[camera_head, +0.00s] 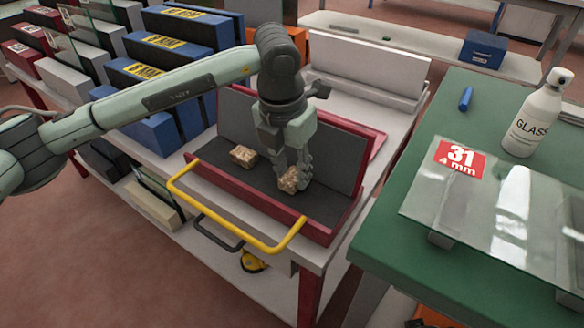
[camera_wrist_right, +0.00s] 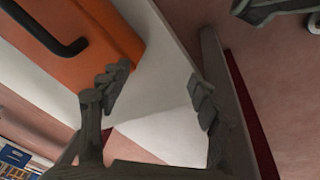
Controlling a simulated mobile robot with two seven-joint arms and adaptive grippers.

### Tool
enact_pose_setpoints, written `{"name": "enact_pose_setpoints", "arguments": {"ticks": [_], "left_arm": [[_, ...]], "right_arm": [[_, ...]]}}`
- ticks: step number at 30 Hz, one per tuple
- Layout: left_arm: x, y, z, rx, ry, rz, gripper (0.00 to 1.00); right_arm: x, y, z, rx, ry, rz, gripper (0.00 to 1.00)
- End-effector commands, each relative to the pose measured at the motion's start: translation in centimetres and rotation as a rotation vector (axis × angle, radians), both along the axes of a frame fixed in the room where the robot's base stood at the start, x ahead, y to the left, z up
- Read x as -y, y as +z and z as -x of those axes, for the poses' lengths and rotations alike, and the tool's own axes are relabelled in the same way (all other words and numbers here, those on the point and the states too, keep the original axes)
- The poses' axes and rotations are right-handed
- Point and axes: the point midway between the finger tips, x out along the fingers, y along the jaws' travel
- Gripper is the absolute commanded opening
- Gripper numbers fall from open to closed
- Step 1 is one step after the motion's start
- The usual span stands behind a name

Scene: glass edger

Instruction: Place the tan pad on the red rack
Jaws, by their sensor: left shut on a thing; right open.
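The red rack (camera_head: 318,232) stands on a white table, with a dark grey lining and a yellow front handle. One tan speckled pad (camera_head: 243,156) lies on the lining left of my gripper. A second tan pad (camera_head: 290,180) is between the fingers of my left gripper (camera_head: 293,175), which is shut on it, low over the rack's lining. I cannot tell if this pad touches the lining. My right gripper (camera_wrist_right: 160,100) is open and empty in the right wrist view; it does not show in the head view.
A green table (camera_head: 390,238) at the right holds a glass sheet (camera_head: 500,215), a spray bottle (camera_head: 533,118) and a blue marker (camera_head: 465,99). Blue racks (camera_head: 165,60) stand behind my left arm. In the right wrist view an orange object (camera_wrist_right: 90,50) is near the right fingers.

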Motion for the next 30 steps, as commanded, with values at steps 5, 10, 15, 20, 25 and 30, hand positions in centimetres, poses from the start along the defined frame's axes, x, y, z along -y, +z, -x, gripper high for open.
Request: {"name": "enact_pose_setpoints", "arguments": {"ticks": [5,10,15,20,25,30], "left_arm": [[0.0,-0.1,0.0,0.0,0.0,0.0,0.18],[0.0,-0.3,0.0,0.0,0.0,0.0,0.18],[0.0,-0.2,0.0,-0.001,0.0,-0.001,0.49],[0.0,-0.2,0.0,-0.001,0.0,-0.001,0.49],[0.0,0.0,0.0,-0.001,0.0,-0.001,0.49],[-0.1,1.5,0.1,0.003,0.001,0.002,0.49]], "right_arm": [[-0.1,0.0,-0.2,0.004,0.001,0.0,0.63],[-0.1,0.6,-0.4,0.006,0.001,0.002,0.63],[-0.2,1.3,-0.7,0.017,0.002,0.001,0.63],[-0.1,0.9,-0.2,0.006,0.0,0.002,0.63],[0.0,0.8,0.3,-0.002,0.0,0.002,0.63],[0.3,-0.1,0.2,-0.006,-0.001,0.007,0.63]]}}
